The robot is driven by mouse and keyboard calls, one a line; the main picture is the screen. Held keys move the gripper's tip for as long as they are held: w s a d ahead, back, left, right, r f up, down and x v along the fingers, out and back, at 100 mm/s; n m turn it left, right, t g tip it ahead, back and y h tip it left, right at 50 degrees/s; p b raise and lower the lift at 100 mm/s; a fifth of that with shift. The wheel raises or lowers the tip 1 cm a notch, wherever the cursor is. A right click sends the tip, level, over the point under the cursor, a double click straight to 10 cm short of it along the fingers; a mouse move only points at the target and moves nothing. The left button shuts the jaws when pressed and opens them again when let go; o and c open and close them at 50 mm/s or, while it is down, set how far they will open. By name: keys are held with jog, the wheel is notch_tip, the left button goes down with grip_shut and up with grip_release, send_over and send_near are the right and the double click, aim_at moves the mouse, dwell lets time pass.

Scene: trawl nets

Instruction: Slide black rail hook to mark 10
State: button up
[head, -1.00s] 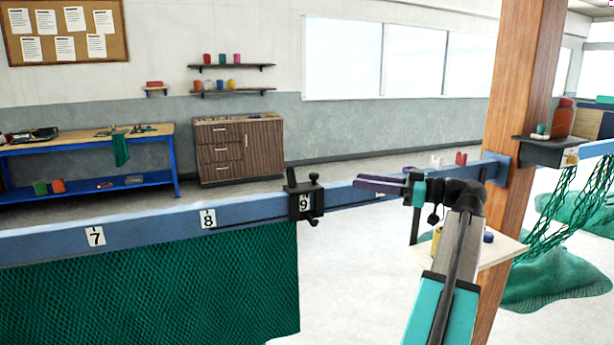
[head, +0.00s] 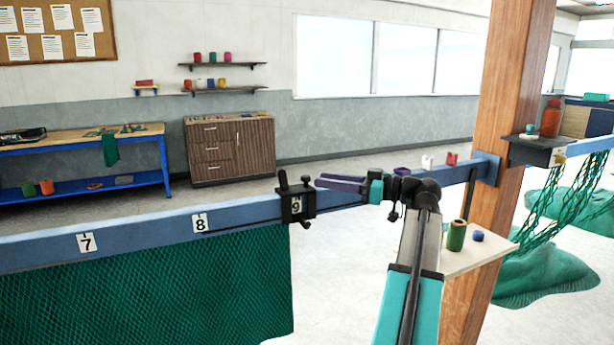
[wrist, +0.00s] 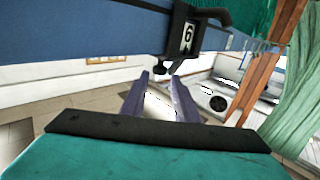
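The black rail hook (head: 296,200) is clamped around the blue rail (head: 150,228), and the plate marked 9 shows through its frame. In the wrist view the hook (wrist: 186,32) is at top centre, its plate upside down. My gripper (head: 319,183) is just right of the hook, its purple fingers pointing at the hook's upper part. In the wrist view the gripper (wrist: 158,77) has its fingers apart with nothing between them, tips just short of the hook's knob. I see no mark 10; my gripper and arm cover part of the rail to the right.
Plates 7 (head: 86,243) and 8 (head: 199,223) are on the rail to the left. A green net (head: 150,300) hangs below it. A wooden post (head: 505,100) stands at the right, beside a small shelf (head: 470,258) holding a green spool (head: 456,236).

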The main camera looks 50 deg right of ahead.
aim_at(307, 176)
jog(key=shift+p+x, duration=0.6)
jog(key=shift+x, duration=2.7)
grip_shut()
jog(key=shift+d, duration=0.35)
jog(key=shift+a, duration=0.15)
